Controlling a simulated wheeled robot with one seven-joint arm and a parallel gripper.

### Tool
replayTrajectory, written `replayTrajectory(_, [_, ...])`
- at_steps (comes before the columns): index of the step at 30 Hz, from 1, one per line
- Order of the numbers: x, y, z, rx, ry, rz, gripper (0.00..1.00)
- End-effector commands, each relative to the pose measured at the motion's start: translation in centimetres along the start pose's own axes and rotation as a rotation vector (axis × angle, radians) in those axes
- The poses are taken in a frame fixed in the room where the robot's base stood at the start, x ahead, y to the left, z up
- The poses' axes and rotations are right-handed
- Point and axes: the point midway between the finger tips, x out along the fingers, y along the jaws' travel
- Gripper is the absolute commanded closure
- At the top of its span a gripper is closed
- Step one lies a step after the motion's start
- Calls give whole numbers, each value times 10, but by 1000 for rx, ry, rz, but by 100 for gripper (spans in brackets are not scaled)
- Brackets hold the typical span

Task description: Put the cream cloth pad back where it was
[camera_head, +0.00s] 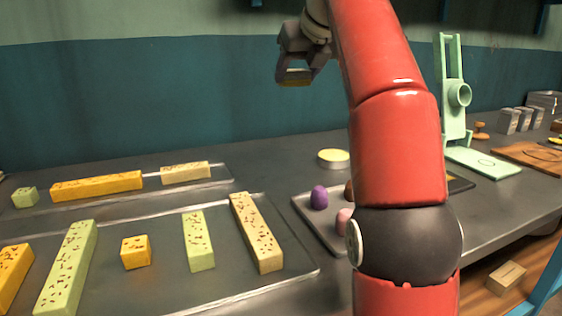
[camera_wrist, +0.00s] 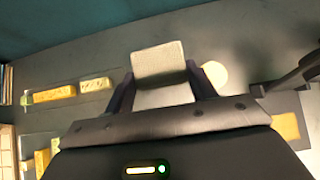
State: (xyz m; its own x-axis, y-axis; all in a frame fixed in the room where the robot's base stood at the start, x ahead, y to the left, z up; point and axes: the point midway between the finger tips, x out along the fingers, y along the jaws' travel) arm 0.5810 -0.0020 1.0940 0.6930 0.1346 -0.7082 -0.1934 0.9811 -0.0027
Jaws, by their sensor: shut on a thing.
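The cream cloth pad (camera_wrist: 158,60) is between the two fingers of my gripper (camera_wrist: 160,75) in the wrist view. It shows as a pale, textured, roughly square piece extending past the fingertips. In the head view my gripper (camera_head: 295,68) is raised high near the back wall, well above the table, with a thin tan edge (camera_head: 295,82) below it that seems to be the pad. The fingers are shut on the pad. My red arm hides part of the table in the head view.
Trays with several yellow and green bars (camera_head: 96,186) fill the left. A round pale-topped dish (camera_head: 333,156) stands behind a small tray with a purple egg-shaped piece (camera_head: 319,197). A green stand (camera_head: 452,95) and wooden board (camera_head: 530,157) are at right. Grey table between is clear.

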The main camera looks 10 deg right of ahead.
Motion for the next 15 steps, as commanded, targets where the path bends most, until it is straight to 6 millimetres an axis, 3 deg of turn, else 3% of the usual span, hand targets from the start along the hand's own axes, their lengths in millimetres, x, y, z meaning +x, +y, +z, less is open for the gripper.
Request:
replayTrajectory(5, [22,0,-23,0,1,0,67])
replayTrajectory(15, [86,0,-88,1,1,0,67])
